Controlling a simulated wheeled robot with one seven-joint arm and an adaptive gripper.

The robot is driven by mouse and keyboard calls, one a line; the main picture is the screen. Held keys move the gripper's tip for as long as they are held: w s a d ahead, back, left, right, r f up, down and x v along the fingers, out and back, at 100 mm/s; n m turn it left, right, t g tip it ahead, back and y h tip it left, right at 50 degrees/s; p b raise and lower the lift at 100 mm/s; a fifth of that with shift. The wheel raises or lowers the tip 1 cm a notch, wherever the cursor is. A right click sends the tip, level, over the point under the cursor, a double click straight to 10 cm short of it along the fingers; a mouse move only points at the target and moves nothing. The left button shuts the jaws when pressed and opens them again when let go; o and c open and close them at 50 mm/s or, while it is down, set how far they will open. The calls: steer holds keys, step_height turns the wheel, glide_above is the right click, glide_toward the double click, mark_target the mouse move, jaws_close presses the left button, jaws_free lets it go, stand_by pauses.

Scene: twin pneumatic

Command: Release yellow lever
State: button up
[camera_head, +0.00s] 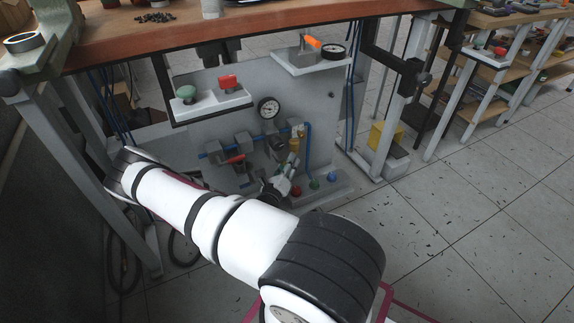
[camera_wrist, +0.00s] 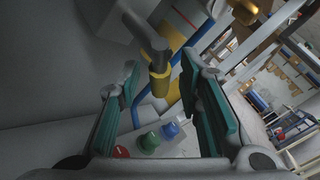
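The yellow lever part (camera_head: 294,144) sits at the right of the grey panel's valve row, small in the head view. In the wrist view a yellow cylinder (camera_wrist: 160,84) hangs below a grey bent arm (camera_wrist: 146,34). My gripper (camera_head: 290,171) is in front of the panel, just below the yellow part. Its two teal-padded fingers (camera_wrist: 160,76) are spread wide in the wrist view. The yellow cylinder appears between the fingertips, with gaps at both sides. I see no contact, and the depth between them is hard to tell. My gripper holds nothing.
A red button (camera_head: 296,191), a green button (camera_head: 314,184) and a blue button (camera_head: 331,177) stand on a ledge below. A red lever (camera_head: 235,159) and a gauge (camera_head: 268,108) are left of the yellow part. A blue tube (camera_head: 308,150) runs close at its right. The workbench (camera_head: 180,30) overhangs the panel.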

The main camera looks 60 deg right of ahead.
steer(key=shift+c, duration=0.4)
jaws_close()
steer(key=shift+s+d+r+n+h, duration=0.15)
steer(key=shift+r+n+h, duration=0.2)
steer(key=shift+n+h, duration=0.45)
steer(key=shift+o, duration=0.4)
jaws_free()
